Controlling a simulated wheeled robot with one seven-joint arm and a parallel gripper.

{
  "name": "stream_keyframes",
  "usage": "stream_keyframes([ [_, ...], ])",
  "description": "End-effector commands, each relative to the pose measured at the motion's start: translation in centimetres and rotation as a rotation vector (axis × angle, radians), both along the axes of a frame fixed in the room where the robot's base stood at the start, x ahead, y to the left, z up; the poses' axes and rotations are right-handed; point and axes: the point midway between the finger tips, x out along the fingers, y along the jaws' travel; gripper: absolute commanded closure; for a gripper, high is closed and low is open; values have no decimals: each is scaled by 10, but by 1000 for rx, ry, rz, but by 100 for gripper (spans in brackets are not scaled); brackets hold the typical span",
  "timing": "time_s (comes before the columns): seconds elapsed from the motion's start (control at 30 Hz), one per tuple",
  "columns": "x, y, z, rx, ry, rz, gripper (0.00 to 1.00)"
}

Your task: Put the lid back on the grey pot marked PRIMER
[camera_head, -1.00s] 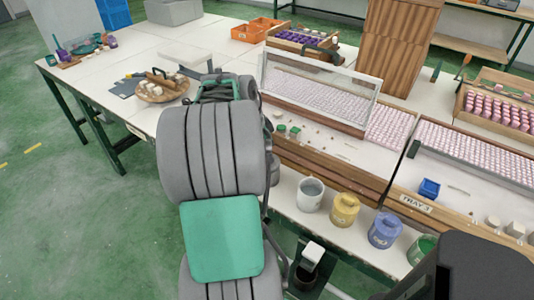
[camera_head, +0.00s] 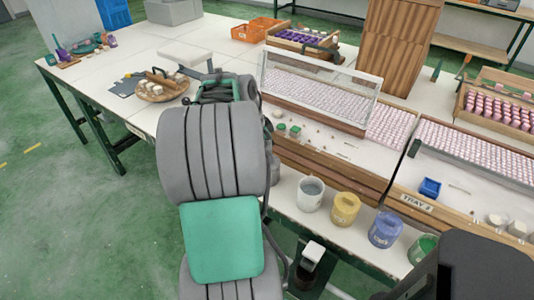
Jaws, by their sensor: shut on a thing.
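A pale grey pot (camera_head: 310,194) stands upright near the front edge of the worktable, just right of my arm. Its top is open and grey shows inside; the mark on its front is too small to read. I cannot make out its lid anywhere. My grey and teal arm fills the middle left of the view. My gripper is hidden behind the arm, so its fingers and anything in them do not show.
A yellow pot (camera_head: 345,209), a blue pot (camera_head: 385,229) and a green pot (camera_head: 422,248) stand in a row right of the grey pot. Behind them are wooden trays of pink pieces and a clear screen (camera_head: 318,95). A round basket (camera_head: 161,90) sits left on the table.

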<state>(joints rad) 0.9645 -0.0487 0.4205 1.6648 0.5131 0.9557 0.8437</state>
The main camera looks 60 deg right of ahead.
Motion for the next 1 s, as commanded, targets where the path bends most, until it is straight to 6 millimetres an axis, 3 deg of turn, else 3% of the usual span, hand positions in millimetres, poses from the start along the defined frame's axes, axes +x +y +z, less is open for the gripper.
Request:
stream_keyframes([
  [0.17,0,0,0,0,0,0,100],
  [0.2,0,0,0,0,0,0,86],
  [0.47,0,0,0,0,0,0,65],
  [0.67,0,0,0,0,0,0,63],
  [0.9,0,0,0,0,0,0,43],
  [1.0,0,0,0,0,0,0,42],
])
